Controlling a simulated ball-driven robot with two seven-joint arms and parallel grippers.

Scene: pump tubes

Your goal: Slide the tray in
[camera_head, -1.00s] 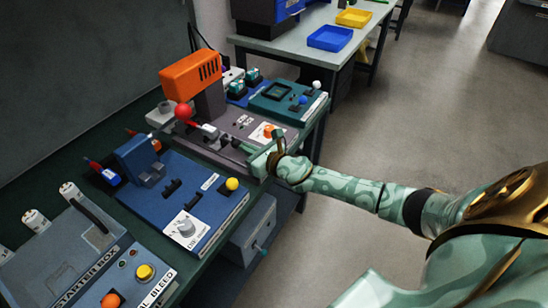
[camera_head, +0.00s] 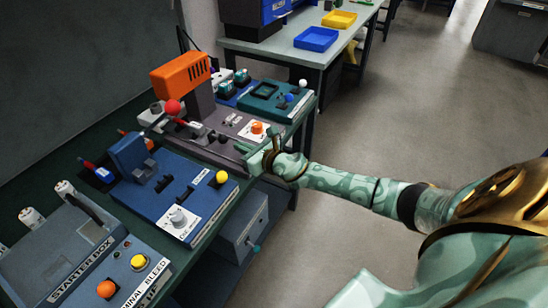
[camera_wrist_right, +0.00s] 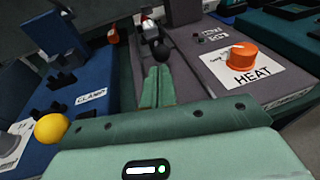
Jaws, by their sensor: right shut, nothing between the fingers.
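The heater unit (camera_head: 225,120) is a grey-purple box with an orange head (camera_head: 180,72) on a post, and it carries the HEAT label in the wrist view. What looks like the tray (camera_wrist_right: 148,27) is a small pale piece low under the head, with a dark round knob (camera_wrist_right: 160,50) on its near side. How far in it sits is hard to tell. My right gripper (camera_head: 242,148) is at the unit's front left edge. Its green fingers (camera_wrist_right: 157,85) are shut together, empty, and point at the knob with a small apparent gap. My left gripper is not in view.
A blue CLAMP unit (camera_head: 175,195) stands close on the left, with a yellow knob (camera_wrist_right: 50,128) near my gripper. A teal unit (camera_head: 275,98) stands beyond the heater. A starter box (camera_head: 65,255) is nearest. The floor to the right is clear.

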